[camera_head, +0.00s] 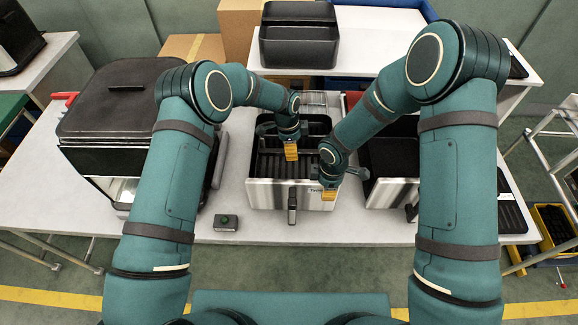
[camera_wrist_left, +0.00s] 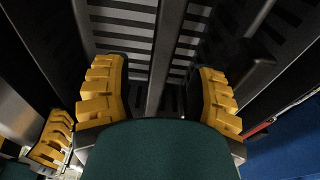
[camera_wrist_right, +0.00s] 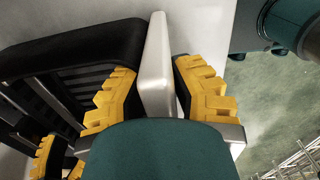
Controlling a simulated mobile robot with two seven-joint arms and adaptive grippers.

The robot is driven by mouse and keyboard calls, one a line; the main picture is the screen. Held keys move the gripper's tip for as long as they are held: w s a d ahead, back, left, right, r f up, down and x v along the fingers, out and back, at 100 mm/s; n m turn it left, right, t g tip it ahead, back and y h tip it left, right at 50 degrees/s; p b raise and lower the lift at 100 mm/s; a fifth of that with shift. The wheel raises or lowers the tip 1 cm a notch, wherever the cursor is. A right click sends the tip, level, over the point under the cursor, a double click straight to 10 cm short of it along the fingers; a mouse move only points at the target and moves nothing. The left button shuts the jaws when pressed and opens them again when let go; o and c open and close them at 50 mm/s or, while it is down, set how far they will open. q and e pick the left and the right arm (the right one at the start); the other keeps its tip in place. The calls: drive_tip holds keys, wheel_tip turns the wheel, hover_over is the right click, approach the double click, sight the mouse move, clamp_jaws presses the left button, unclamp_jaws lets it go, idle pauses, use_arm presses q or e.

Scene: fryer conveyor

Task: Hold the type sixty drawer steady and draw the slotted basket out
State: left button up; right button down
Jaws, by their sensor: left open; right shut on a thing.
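The steel-fronted drawer (camera_head: 265,195) stands on the white table at the centre, with a dark front handle (camera_head: 292,205). The black slotted basket (camera_head: 268,165) sits inside it, and its slots fill the left wrist view (camera_wrist_left: 125,28). My left gripper (camera_head: 291,152) is open over the basket. In the left wrist view a dark bar (camera_wrist_left: 165,60) of the basket runs between its fingers; I cannot tell whether they touch it. My right gripper (camera_head: 328,192) is shut on the drawer's steel front panel, near its right end; the panel (camera_wrist_right: 155,65) shows between its fingers.
A second dark drawer (camera_head: 392,160) stands close on the right. A large black fryer (camera_head: 115,115) is on the left. A small box with a green button (camera_head: 226,222) lies near the front edge. A black bin (camera_head: 298,42) stands on the rear shelf.

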use_arm(q)
drive_tip(key=shift+d+f, duration=0.15)
drive_tip(key=shift+f, duration=1.5)
clamp_jaws()
drive_tip(key=shift+r, duration=0.1)
